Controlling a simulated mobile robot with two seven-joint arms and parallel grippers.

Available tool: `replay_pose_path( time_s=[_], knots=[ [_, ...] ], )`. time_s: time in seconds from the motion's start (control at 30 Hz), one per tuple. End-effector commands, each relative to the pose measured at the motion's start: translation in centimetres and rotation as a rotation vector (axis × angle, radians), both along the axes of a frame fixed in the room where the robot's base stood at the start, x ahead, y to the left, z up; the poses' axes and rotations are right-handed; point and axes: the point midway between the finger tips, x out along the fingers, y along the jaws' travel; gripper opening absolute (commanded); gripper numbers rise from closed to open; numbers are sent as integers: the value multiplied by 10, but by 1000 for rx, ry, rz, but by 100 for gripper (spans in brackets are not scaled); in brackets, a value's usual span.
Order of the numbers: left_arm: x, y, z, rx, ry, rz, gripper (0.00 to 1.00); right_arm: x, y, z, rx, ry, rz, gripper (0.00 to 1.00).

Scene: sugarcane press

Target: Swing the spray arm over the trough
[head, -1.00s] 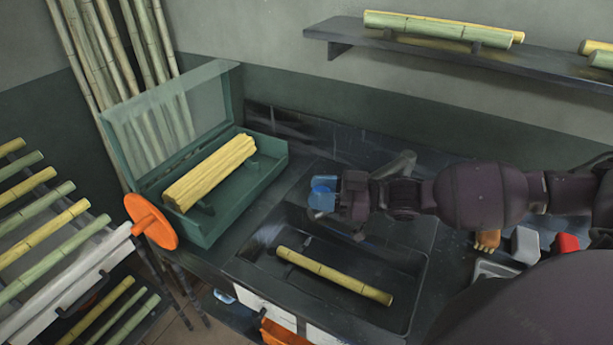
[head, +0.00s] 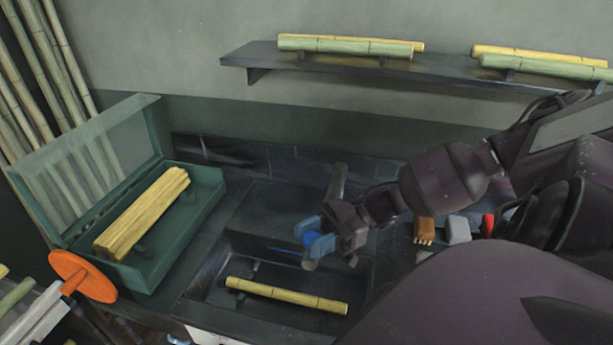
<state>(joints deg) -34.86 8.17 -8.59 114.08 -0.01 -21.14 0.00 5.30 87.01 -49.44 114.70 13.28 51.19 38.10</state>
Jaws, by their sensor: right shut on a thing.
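The spray arm (head: 337,185) is a grey tube rising at the back of the counter. It points toward the front, and its free end hangs over the trough (head: 218,280), a dark sunken basin. My right gripper (head: 312,238) has light blue fingers and is shut on a blue part near the spray arm's front end. My wrist hides the tube's middle. A yellow-green cane stalk (head: 285,295) lies in the trough, in front of the gripper and apart from it. My left gripper is out of view.
A green open-lidded box (head: 190,225) with a bundle of yellow canes (head: 143,215) stands left of the trough. An orange disc (head: 95,280) is at its front. A brush (head: 424,230) and a grey block (head: 457,229) lie right. A wall shelf (head: 245,60) holds canes.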

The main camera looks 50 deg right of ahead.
Motion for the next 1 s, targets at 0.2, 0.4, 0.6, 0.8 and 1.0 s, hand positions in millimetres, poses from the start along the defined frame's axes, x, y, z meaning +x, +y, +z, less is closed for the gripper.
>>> replay_pose_path(
  time_s=[0.2,0.4,0.6,0.8,1.0],
  knots=[
    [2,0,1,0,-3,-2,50,0,1,1,4,-2,1,0],
    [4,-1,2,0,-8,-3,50,0,1,1,3,-2,0,62],
    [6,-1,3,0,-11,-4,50,0,0,0,2,-2,0,62],
    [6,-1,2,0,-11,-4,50,-2,-7,-1,-2,1,-3,62],
    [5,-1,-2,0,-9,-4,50,-10,-36,-2,-5,1,-3,62]
  ],
)
